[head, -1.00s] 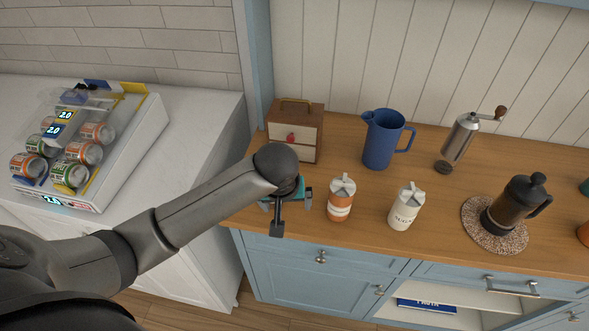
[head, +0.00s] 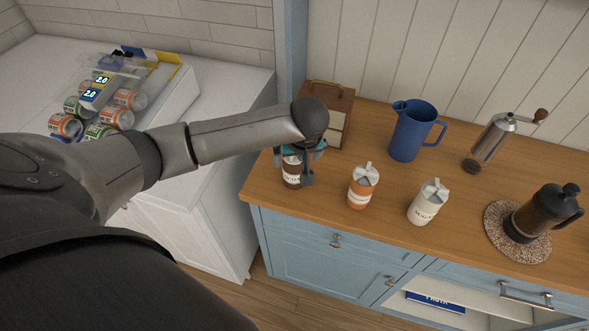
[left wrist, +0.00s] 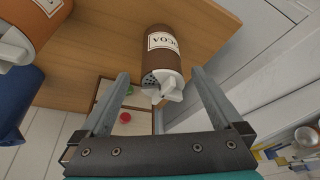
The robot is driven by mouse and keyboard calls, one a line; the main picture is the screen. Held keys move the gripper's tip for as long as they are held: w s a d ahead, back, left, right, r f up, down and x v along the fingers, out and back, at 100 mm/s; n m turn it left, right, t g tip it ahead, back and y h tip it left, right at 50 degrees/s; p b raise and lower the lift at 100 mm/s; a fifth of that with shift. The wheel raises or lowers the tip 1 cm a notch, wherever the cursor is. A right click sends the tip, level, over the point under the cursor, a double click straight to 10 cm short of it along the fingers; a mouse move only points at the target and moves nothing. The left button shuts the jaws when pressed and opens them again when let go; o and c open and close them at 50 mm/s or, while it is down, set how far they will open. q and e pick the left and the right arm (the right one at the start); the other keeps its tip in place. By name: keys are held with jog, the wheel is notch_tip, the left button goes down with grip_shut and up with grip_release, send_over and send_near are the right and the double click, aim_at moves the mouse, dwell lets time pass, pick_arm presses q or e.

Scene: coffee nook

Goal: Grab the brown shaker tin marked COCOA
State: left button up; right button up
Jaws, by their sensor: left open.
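The brown shaker tin marked COCOA (head: 292,172) stands near the left end of the wooden counter, partly hidden by my left gripper in the head view. In the left wrist view the COCOA tin (left wrist: 163,55) shows its cream label and grey perforated top. It lies beyond and between the two finger ends, apart from them as far as I can see. My left gripper (head: 300,166) is open and empty; its fingers also show in the left wrist view (left wrist: 160,92). My right gripper is not in view.
An orange shaker (head: 362,187) and a white shaker (head: 428,203) stand to the right of the tin. A wooden box (head: 339,110) stands behind it, with a blue pitcher (head: 412,130) farther right.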

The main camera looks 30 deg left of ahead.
pick_arm(q)
jog(key=shift+b+x, duration=0.35)
jog(key=shift+x, duration=2.45)
jog(key=shift+c, duration=0.2)
jog(key=c, duration=1.4)
jog(key=shift+a, duration=0.1)
jog(key=shift+r, duration=0.2)
